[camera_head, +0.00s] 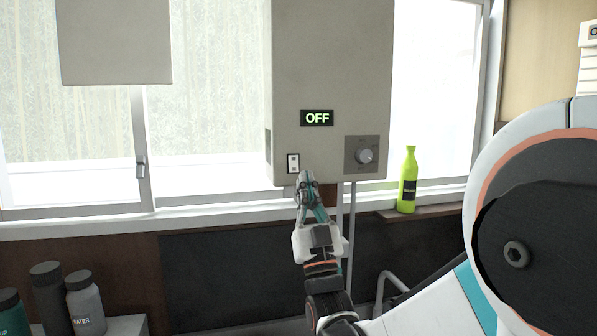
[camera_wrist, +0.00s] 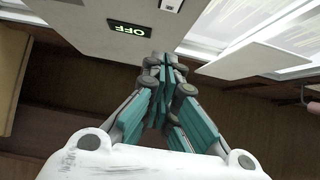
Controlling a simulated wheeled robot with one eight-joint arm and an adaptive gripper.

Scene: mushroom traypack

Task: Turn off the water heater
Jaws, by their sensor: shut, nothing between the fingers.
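The water heater (camera_head: 330,60) is a pale grey box mounted in front of the window. Its display (camera_head: 317,118) reads OFF in green; the display also shows in the wrist view (camera_wrist: 128,27). A small white switch (camera_head: 293,163) sits at the lower left of its front, and it shows at the top edge of the wrist view (camera_wrist: 171,4). A round knob (camera_head: 365,156) sits on a grey plate at the lower right. My gripper (camera_head: 305,176) is shut and empty, with its tips just below and right of the switch. I cannot tell whether the tips touch the heater.
A yellow-green bottle (camera_head: 407,180) stands on the sill right of the heater. Several dark and grey bottles (camera_head: 86,303) stand at the lower left. A pale panel (camera_head: 115,45) hangs at the upper left. Pipes (camera_head: 346,225) run down below the heater.

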